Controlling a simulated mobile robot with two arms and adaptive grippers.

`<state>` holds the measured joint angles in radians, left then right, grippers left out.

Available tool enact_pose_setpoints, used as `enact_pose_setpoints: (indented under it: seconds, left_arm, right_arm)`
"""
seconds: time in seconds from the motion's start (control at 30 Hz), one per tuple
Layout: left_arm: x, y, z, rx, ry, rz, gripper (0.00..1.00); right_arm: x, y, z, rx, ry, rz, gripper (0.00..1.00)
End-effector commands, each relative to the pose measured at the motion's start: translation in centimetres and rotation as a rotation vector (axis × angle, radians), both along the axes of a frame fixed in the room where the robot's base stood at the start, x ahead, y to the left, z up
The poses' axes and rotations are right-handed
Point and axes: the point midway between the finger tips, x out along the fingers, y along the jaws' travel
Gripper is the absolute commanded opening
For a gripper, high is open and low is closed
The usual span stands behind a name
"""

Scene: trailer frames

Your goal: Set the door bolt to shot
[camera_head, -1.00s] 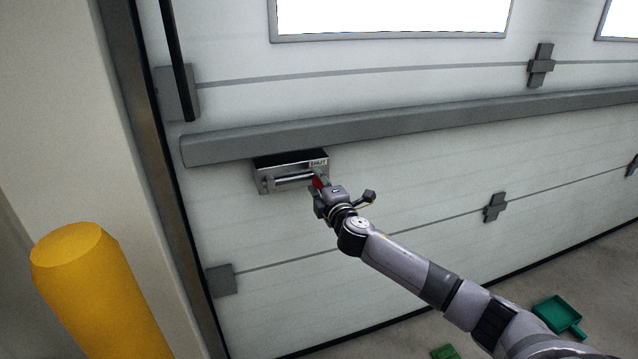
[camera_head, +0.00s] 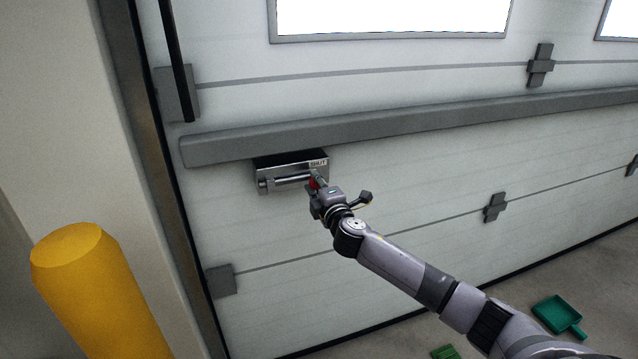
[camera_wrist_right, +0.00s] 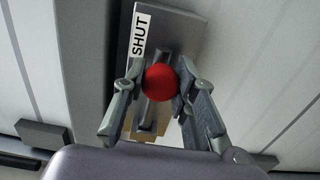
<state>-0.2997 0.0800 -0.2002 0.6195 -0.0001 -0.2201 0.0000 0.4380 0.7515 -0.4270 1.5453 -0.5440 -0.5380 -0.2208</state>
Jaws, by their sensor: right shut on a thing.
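The door bolt (camera_head: 286,179) is a metal rod in a grey housing on the white sectional door, under the long grey rail. A label reading SHUT sits at the housing's right end; it also shows in the right wrist view (camera_wrist_right: 141,36). The bolt has a red ball knob (camera_wrist_right: 160,82). My right gripper (camera_head: 317,184) is at the right end of the housing, with its fingers closed on either side of the knob. In the head view the fingers partly hide the knob. My left gripper is in neither view.
A yellow bollard (camera_head: 95,285) stands at the lower left, before the door frame. A grey rail (camera_head: 420,124) crosses the door above the bolt. A green dustpan (camera_head: 556,312) and another green item (camera_head: 445,352) lie on the floor at lower right.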

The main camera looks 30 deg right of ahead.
Motion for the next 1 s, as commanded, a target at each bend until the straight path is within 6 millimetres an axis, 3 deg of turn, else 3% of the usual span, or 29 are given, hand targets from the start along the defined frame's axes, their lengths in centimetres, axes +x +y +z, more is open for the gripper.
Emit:
enact_pose_setpoints:
  seconds: [0.1,0.23,0.6,0.63,0.9,1.0]
  left_arm:
    - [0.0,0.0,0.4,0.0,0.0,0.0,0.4]
    - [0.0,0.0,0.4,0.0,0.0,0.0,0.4]
    - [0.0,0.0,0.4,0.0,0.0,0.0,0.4]
    - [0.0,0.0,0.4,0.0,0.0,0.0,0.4]
    - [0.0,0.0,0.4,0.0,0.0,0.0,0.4]
    - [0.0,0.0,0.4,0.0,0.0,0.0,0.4]
  right_arm:
    - [0.6,2.8,-0.1,0.009,0.002,0.004,0.0]
    - [1.1,4.8,-0.2,0.007,0.003,0.003,0.0]
    - [1.2,5.6,-0.3,0.003,0.004,0.005,0.0]
    - [1.2,5.6,-0.3,0.003,0.004,0.006,0.28]
    - [1.2,5.5,-0.2,0.002,0.003,0.003,0.46]
    - [1.2,5.4,-0.1,0.002,0.003,0.002,0.48]
